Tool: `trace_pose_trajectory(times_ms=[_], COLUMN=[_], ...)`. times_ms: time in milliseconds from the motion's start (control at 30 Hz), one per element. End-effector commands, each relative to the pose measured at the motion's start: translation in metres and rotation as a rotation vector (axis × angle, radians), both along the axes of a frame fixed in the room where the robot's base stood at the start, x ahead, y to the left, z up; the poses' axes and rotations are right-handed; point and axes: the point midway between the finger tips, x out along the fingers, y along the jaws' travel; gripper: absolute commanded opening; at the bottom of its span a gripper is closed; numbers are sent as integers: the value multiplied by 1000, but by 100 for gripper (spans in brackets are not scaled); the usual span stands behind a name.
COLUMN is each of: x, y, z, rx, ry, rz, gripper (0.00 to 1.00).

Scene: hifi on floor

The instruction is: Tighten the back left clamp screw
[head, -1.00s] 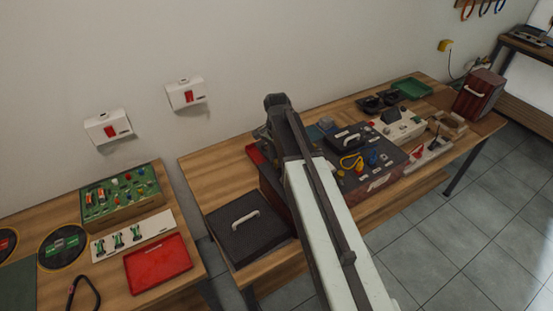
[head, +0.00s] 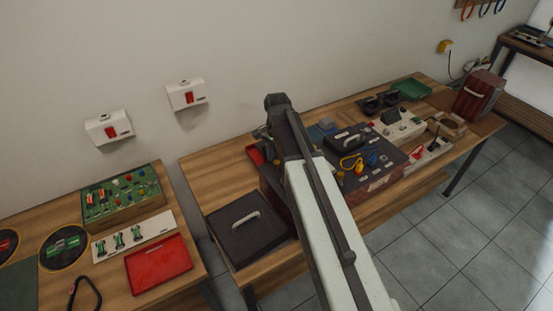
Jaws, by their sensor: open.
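My arm reaches up and away over the long wooden bench. My gripper (head: 263,133) is mostly hidden behind the arm's far end, and only a small part shows at its left edge. It is open; I cannot make out its fingertips or anything between them. I cannot pick out the back left clamp screw in this view. A dark equipment case (head: 385,165) stands just right of the arm, with small knobs, a yellow cable (head: 351,161) and a blue part (head: 372,157) on top. The arm covers the case's left side and the bench behind it.
A black lidded box (head: 246,228) is left of the arm. A grey-white device (head: 402,125), a green tray (head: 412,89) and a dark red box (head: 478,92) stand farther right. The left table holds a green board (head: 121,197) and a red tray (head: 158,263). Bare bench shows at back left.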

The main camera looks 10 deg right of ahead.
Motion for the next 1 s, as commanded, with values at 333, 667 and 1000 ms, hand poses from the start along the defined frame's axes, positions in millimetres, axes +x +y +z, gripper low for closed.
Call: trace_pose_trajectory(times_ms=[333,667,1000], x=[0,0,0], y=[0,0,-1], z=[66,71,71], rx=[0,0,0], ry=[0,0,0], rz=[-1,-1,-1], gripper=[45,45,45])
